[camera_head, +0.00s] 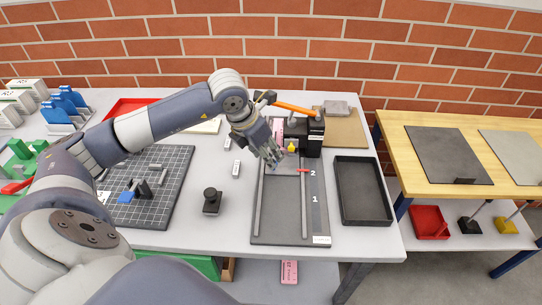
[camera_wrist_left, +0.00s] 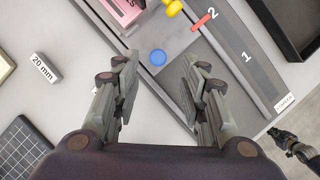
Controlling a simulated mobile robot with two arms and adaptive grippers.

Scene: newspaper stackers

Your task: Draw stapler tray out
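The stapler station is a dark grey board (camera_head: 316,225) with two long rails, marks "1" and "2", and a label at its front edge. A black stapler (camera_head: 310,138) with an orange lever stands at its back. My left gripper (camera_head: 276,160) is over the back part of this tray. In the left wrist view its fingers (camera_wrist_left: 157,85) are apart with nothing between them, above a blue disc (camera_wrist_left: 158,57) on the tray. What seems to be my right gripper (camera_wrist_left: 296,146) shows small at the lower right; its opening is unclear.
A black empty tray (camera_head: 363,190) stands right of the station. A black knobbed tool (camera_head: 212,200) and a "20 mm" block (camera_wrist_left: 46,68) lie left. A red stop (camera_wrist_left: 201,22) and yellow knob (camera_wrist_left: 174,8) sit by the rail.

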